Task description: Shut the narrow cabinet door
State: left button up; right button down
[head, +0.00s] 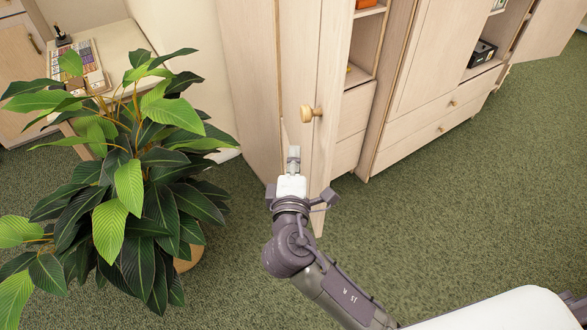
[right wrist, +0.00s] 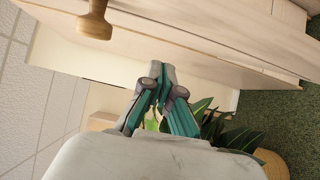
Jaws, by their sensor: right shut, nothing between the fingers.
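The narrow cabinet door (head: 330,60) is pale wood and stands open, swung out from the cabinet (head: 250,70). Its round wooden knob (head: 308,112) is on the face toward my right gripper. My right gripper (head: 293,155) is shut and empty, just below the knob in the head view and close to the door; I cannot tell whether it touches. In the right wrist view the shut fingertips (right wrist: 162,72) point at a pale wood surface, with the knob (right wrist: 95,22) at upper left, apart from the fingers. My left gripper is not in view.
A leafy potted plant (head: 140,180) stands close to the left of my right arm. Open shelves (head: 365,55) and drawers (head: 440,115) lie to the right of the door. Another door (head: 550,25) stands open at far right. Green carpet (head: 430,200) is clear at right.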

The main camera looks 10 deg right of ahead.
jog(key=d+p, duration=0.1)
jog(key=d, duration=0.3)
jog(key=shift+w+d+p, duration=0.1)
jog(key=shift+d+p, duration=0.05)
jog(key=shift+p, duration=0.15)
jog(key=shift+w+f, duration=0.1)
